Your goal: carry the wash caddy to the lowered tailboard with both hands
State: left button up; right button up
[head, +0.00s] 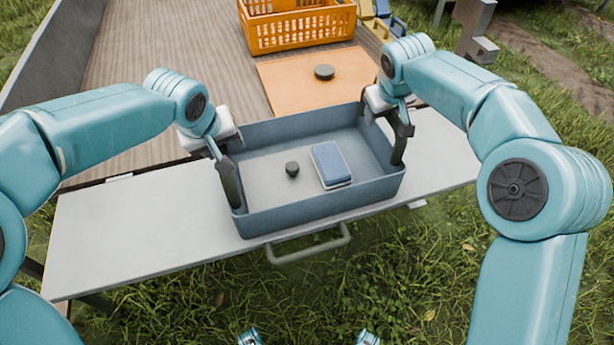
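The wash caddy is a blue-grey open tray (330,205) over the lowered tailboard (120,235), a pale flat panel. I cannot tell whether its base touches the panel. A blue and white block (331,163) and a small dark round thing (292,169) lie inside it. My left gripper (236,203) is at the caddy's left wall, with a dark finger over the rim. My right gripper (398,160) is at the right wall in the same way. Both appear shut on these walls; their inner fingertips are partly hidden.
Behind the tailboard is a wooden bed with an orange crate (300,32) and an orange-brown board (290,85) bearing a dark disc (324,72). Yellow and blue items (382,15) stand at the back right. A grey handle (310,247) sticks out in front. Bare tailboard shows left and right.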

jog(key=shift+r, duration=0.15)
pick_arm(q)
jog(key=v, duration=1.2)
pick_arm(e)
jog(key=v, duration=1.1)
jog(key=shift+s+r, duration=0.2)
jog(key=shift+r, duration=0.1)
pick_arm(q)
jog(key=shift+a+r, duration=0.1)
jog(key=s+a+r+p, duration=0.2)
jog(key=s+r, duration=0.1)
jog(key=r, duration=0.1)
jog(key=shift+s+a+r+p, duration=0.15)
jog(key=shift+s+a+p, duration=0.15)
jog(key=shift+a, duration=0.1)
pick_arm(e)
jog(key=shift+r, duration=1.3)
pick_arm(q)
jog(key=shift+w, duration=0.1)
